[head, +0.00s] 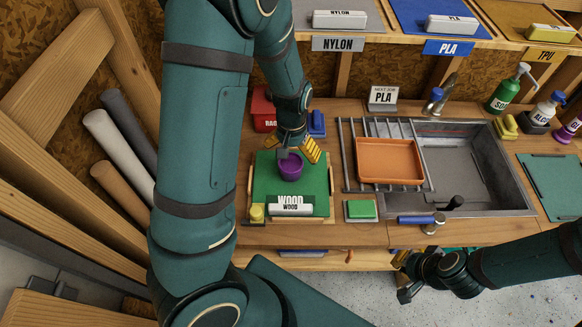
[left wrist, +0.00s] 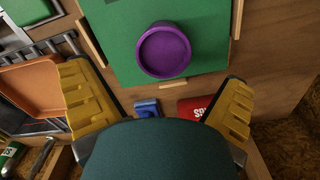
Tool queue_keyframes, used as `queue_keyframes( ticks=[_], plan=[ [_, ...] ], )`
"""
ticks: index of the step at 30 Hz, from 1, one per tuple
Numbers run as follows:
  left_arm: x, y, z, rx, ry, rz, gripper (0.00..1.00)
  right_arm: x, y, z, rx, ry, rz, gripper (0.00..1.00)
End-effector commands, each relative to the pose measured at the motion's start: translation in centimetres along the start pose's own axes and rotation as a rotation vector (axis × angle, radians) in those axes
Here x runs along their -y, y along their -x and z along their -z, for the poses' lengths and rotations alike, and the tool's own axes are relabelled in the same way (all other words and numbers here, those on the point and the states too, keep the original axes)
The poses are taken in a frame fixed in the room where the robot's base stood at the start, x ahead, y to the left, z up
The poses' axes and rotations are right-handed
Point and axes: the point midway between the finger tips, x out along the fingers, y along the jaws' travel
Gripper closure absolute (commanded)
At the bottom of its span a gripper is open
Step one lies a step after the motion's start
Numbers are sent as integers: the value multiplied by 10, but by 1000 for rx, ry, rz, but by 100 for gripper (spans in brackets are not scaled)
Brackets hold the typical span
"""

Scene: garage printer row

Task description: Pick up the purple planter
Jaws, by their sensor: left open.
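The purple planter (head: 290,168) is a small round cup standing upright on the green build plate (head: 316,184) marked WOOD. In the left wrist view the planter (left wrist: 163,50) shows its open, empty top, ahead of the fingers. My left gripper (head: 298,152) is open, with yellow finger pads. It is above and just behind the planter, with nothing held between its fingers. In the left wrist view its two fingers (left wrist: 157,80) are spread wide, and the planter is not between them. My right gripper (head: 403,276) is low at the bench's front edge; its jaw state is unclear.
A WOOD label block (head: 290,207) stands at the plate's front edge. A red bin (head: 263,108) and a blue item (head: 317,124) are behind the plate. To the right are an orange tray (head: 389,161) on a rack and a sink (head: 480,170).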

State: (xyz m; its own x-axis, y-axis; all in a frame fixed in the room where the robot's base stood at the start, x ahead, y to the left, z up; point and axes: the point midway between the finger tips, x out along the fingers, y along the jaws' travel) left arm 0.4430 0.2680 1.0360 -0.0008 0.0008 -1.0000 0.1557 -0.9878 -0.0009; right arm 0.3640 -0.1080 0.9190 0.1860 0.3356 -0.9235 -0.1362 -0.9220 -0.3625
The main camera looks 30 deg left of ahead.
Motion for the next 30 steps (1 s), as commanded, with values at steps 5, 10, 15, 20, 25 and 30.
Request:
queue_keyframes(
  ticks=[5, 10, 15, 20, 25, 30],
  plan=[
    [0, -25, 0, 1, 0, 0, 0, -1, -4, -1, -1, 0, 0, 100],
    [1, -33, 1, 1, 0, 0, 0, -2, -5, -1, -1, 0, 0, 100],
    [5, -56, 6, 3, 2, 1, 0, -2, -6, -1, -1, -1, 0, 100],
    [5, -76, 7, 2, 0, 1, 0, -3, -8, -1, -1, -1, 0, 100],
    [5, -81, 7, -1, 0, 0, 0, -3, -8, -1, -2, -1, 0, 100],
    [5, -81, 8, -1, 0, 0, 4, -3, -8, -1, -1, -1, 0, 100]
  ],
)
